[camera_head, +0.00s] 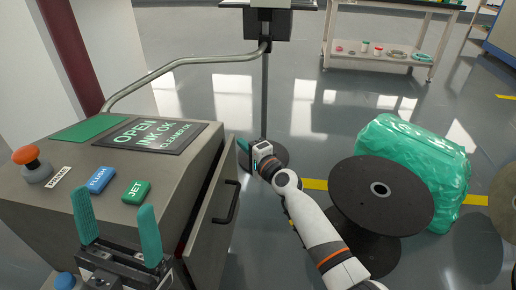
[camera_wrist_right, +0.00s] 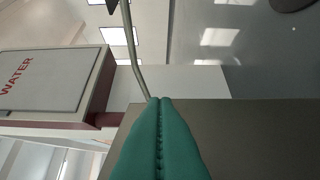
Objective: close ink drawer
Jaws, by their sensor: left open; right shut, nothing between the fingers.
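The ink drawer (camera_head: 222,213) is a grey panel with a black handle on the right side of the grey machine (camera_head: 50,219). It stands out from the body, with a dark gap behind it. My right gripper (camera_head: 243,145) is beyond the drawer's far top edge, its teal fingertips close to that edge; I cannot tell whether they touch. In the right wrist view its fingers (camera_wrist_right: 160,102) are pressed together, empty, beside a plain grey surface (camera_wrist_right: 250,140). My left gripper (camera_head: 118,212) is open and empty in front of the machine's buttons.
The machine's screen (camera_head: 153,135) reads OPEN, INK OK, CLEANER OK. Its top has an orange knob (camera_head: 26,155), a blue button (camera_head: 100,180) and a green JET button (camera_head: 136,192). A black spool (camera_head: 350,190) and a green wrapped bundle (camera_head: 425,165) stand right of my right arm.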

